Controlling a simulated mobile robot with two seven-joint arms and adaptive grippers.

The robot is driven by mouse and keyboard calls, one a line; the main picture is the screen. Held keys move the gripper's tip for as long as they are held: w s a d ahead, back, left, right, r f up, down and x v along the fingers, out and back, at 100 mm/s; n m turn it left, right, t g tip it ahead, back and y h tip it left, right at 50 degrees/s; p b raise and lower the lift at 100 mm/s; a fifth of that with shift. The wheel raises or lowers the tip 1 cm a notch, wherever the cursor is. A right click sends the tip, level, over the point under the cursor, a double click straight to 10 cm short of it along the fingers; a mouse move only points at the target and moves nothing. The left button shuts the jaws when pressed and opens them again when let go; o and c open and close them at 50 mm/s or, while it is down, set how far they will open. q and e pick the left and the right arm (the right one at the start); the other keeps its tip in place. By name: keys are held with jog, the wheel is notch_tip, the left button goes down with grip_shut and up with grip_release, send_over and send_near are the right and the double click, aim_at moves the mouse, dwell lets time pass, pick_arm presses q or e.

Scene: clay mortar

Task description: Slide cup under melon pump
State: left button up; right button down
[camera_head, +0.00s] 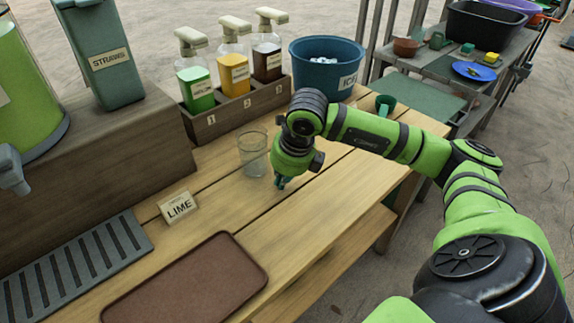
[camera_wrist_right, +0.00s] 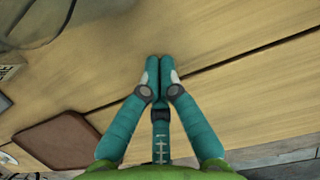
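A clear, empty-looking cup (camera_head: 253,155) stands upright on the wooden table in front of the pump rack. Three pump bottles stand in the rack: green (camera_head: 196,85), orange (camera_head: 235,72) and brown (camera_head: 267,60). Their labels are too small to read surely, so I cannot tell which is melon. My right gripper (camera_head: 281,184) points down just right of the cup, apart from it. In the right wrist view its teal fingers (camera_wrist_right: 159,66) are together with nothing between them. Part of the cup's clear rim (camera_wrist_right: 38,35) shows there at upper left. My left gripper is not in view.
The wooden rack (camera_head: 240,117) is numbered along its front. A blue ice bucket (camera_head: 327,68) and a small green cup (camera_head: 385,105) stand behind my right arm. A LIME card (camera_head: 178,207), brown tray (camera_head: 187,284) and grey drip grate (camera_head: 75,268) lie nearer.

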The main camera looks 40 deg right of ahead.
aim_at(254, 153)
jog(key=w, duration=0.2)
jog(key=shift+w+a+r, duration=0.25)
jog(key=shift+w, duration=0.15)
jog(key=shift+w+p, duration=0.3)
jog(key=shift+w, duration=0.2)
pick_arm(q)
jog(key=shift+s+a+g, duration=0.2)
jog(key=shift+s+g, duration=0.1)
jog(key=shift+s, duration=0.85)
